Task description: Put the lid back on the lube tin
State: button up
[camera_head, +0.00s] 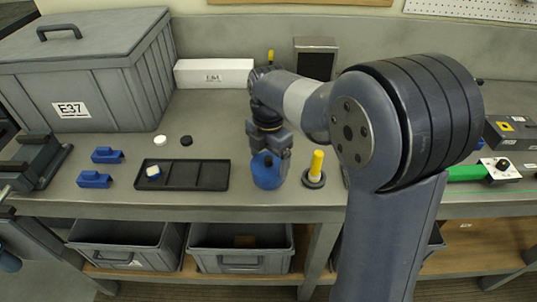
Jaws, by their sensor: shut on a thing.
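My gripper (270,152) points down over the front of the grey bench, left of my arm. It is shut on a blue round piece, which looks like the lid (267,171) of the lube tin. The blue piece is directly beneath the fingers and close to the bench top. I cannot tell the lid apart from the tin in this view, nor whether the lid touches the tin. The fingers and wrist hide part of the blue piece's top.
A yellow peg on a dark round base (315,171) stands just right of the blue piece. A black compartment tray (200,176) is close on the left. Blue blocks (94,180), white and black caps (160,140), and a big grey bin (88,80) are farther left.

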dwell(0.3)
jog(key=o, duration=0.8)
jog(key=shift+r+p, duration=3.15)
jog(key=shift+r, duration=0.4)
grip_shut()
